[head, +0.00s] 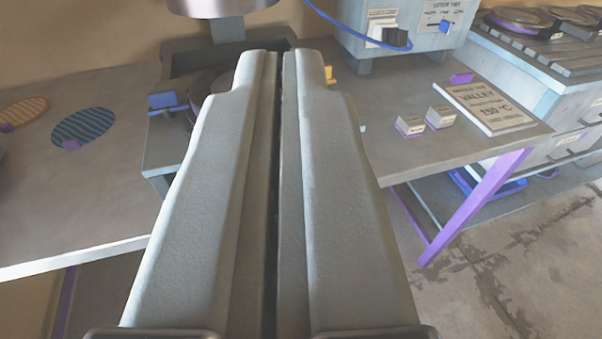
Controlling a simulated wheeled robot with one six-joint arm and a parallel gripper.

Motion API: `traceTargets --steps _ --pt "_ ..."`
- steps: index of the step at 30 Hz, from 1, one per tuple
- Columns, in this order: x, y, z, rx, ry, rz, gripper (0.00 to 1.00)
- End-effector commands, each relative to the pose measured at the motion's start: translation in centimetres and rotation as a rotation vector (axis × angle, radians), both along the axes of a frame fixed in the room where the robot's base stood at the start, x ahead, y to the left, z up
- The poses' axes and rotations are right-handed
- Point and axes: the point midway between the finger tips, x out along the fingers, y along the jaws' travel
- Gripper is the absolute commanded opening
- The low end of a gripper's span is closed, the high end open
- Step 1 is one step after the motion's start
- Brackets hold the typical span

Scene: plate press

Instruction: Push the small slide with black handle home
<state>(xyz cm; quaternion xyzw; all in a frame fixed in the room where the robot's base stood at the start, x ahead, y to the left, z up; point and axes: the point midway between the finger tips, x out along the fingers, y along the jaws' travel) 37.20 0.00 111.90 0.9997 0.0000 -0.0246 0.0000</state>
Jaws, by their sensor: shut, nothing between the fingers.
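My gripper (281,55) fills the middle of the view, its two long grey fingers shut side by side with only a thin dark gap and nothing held. A black handle (396,36) sticks out from a small pale slide plate (380,32) on the front of the light-blue control box (350,45), up and to the right of my fingertips. The fingertips appear apart from it. I cannot tell how far the slide stands out. A small label sits above it. My fingers hide much of the press base behind them.
A blue cable (322,14) loops to the box beside the handle. A blue knob (445,26) sits right of it. The press (222,8) stands behind my fingers, with a blue-handled part (162,101) at left. Small label blocks (410,126) and a sign (484,105) occupy the right bench.

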Motion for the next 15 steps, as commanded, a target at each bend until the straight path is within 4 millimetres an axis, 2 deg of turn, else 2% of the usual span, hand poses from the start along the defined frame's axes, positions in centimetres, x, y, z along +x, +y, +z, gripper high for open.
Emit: traceTargets --steps 4,7,15 --pt "0.4 -0.1 0.0 0.008 0.011 -0.002 0.00" --pt "1.7 -0.3 -0.2 0.034 0.048 -0.012 0.00" --pt "8.1 -1.7 -1.4 0.179 0.227 -0.066 0.00"
